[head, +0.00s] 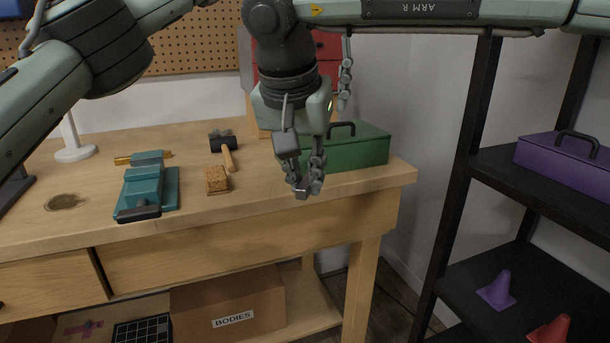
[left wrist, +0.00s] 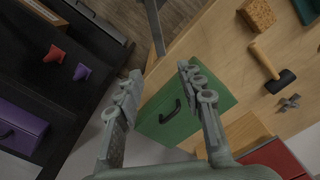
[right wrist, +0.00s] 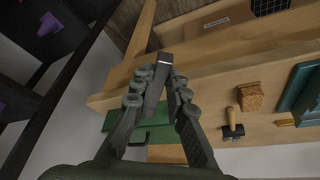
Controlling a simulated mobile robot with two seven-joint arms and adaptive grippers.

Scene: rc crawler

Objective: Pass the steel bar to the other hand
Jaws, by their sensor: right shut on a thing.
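The steel bar is a dark grey rectangular bar with a pale end. In the right wrist view the bar (right wrist: 156,88) sits between the two fingers of my right gripper (right wrist: 157,98), tilted and sticking out past the fingertips. In the head view my right gripper (head: 303,182) points down in front of the green toolbox, shut on the bar, which is mostly hidden by the fingers. My left gripper (left wrist: 163,82) is open in the left wrist view, with nothing between its fingers. In the head view only a finger of it seems to hang behind my right arm.
A green toolbox (head: 352,150) stands at the bench's right end, below both grippers. A teal vise (head: 146,188), a brown block (head: 217,180) and a hammer (head: 228,155) lie on the bench (head: 250,203). A black shelf (head: 520,180) holds a purple toolbox (head: 565,166).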

